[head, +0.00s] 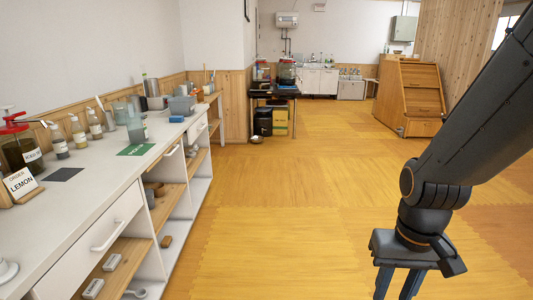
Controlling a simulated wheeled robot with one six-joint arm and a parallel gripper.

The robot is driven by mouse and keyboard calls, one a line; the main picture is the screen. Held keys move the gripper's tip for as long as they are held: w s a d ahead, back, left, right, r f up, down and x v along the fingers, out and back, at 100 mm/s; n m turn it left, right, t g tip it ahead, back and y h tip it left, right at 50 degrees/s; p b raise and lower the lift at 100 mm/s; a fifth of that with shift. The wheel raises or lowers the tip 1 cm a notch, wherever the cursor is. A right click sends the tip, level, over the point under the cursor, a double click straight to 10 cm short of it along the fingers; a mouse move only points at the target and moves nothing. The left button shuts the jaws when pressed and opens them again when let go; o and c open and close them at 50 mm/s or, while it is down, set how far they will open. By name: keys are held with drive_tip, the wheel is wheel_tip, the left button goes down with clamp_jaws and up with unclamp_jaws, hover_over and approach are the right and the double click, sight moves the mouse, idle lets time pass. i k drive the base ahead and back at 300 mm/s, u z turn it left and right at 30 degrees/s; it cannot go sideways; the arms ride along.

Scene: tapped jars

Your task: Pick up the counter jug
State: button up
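A translucent grey-blue jug (137,129) stands upright on the white counter (95,178), at the edge of a green mat (136,150). I take it to be the counter jug. Other grey vessels stand close behind it, so its outline is partly hard to separate. My gripper (398,284) is at the lower right, pointing down over the floor, far to the right of the counter and the jug. Its two fingers are apart with nothing seen between them; their tips are near the bottom edge of the picture.
A red-topped jar (22,150), an order card reading LEMON (20,184), several pump bottles and a dark mat (65,174) are on the counter. Open shelves and a drawer (105,232) are below. A wooden cabinet (410,95) stands farther back.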

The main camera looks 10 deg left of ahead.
sight(121, 109)
drive_tip(key=u, duration=0.2)
drive_tip(key=i, duration=1.8)
drive_tip(key=u, duration=1.3)
drive_tip(key=i, duration=1.75)
drive_tip(key=u, duration=0.7)
